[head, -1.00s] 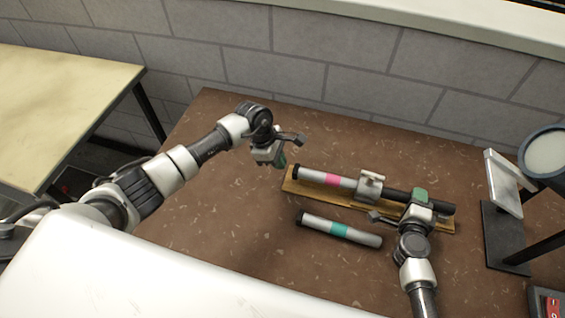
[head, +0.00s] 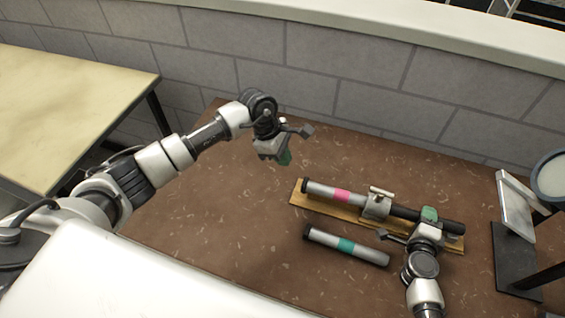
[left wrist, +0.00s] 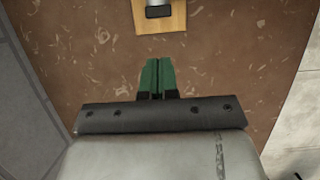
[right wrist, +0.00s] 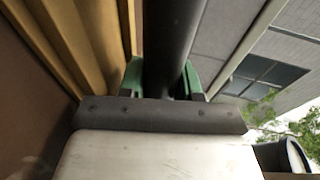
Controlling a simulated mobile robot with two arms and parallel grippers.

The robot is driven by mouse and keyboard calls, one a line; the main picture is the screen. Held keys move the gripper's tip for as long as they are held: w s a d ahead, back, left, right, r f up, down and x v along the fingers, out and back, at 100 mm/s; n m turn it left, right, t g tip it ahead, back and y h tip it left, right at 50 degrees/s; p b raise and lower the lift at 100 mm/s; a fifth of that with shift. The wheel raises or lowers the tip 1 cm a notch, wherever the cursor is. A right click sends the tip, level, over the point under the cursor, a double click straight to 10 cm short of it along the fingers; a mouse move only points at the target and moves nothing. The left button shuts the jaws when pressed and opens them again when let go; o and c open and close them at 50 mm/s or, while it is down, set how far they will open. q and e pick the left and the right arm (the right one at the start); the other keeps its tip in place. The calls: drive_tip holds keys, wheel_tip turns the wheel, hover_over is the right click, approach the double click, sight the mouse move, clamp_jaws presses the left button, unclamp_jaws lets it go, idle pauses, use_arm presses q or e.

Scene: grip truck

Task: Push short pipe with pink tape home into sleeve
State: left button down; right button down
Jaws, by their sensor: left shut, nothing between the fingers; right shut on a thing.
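The short pipe with pink tape (head: 325,191) lies on a wooden board (head: 295,200), its right end at the grey clamp-like sleeve (head: 377,204). How deep it sits inside cannot be seen. A dark tube (head: 404,212) runs out of the sleeve's right side. My right gripper (head: 430,214) is shut on the dark tube, which also shows between its fingers in the right wrist view (right wrist: 172,45). My left gripper (head: 285,157) is shut and empty, above the table, left of and behind the pink-taped pipe's end. In the left wrist view the pipe's dark end (left wrist: 159,11) shows ahead of the green fingertips (left wrist: 158,75).
A second short pipe with teal tape (head: 345,245) lies on the brown table (head: 230,235) in front of the board. A lamp-like stand (head: 515,235) is at the right. A block wall (head: 330,80) rises behind. The table's left part is clear.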

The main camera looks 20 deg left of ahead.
use_arm(q)
drive_tip(key=shift+r, duration=0.5)
use_arm(e)
drive_tip(key=shift+f, duration=0.1)
drive_tip(key=c, duration=0.7)
unclamp_jaws()
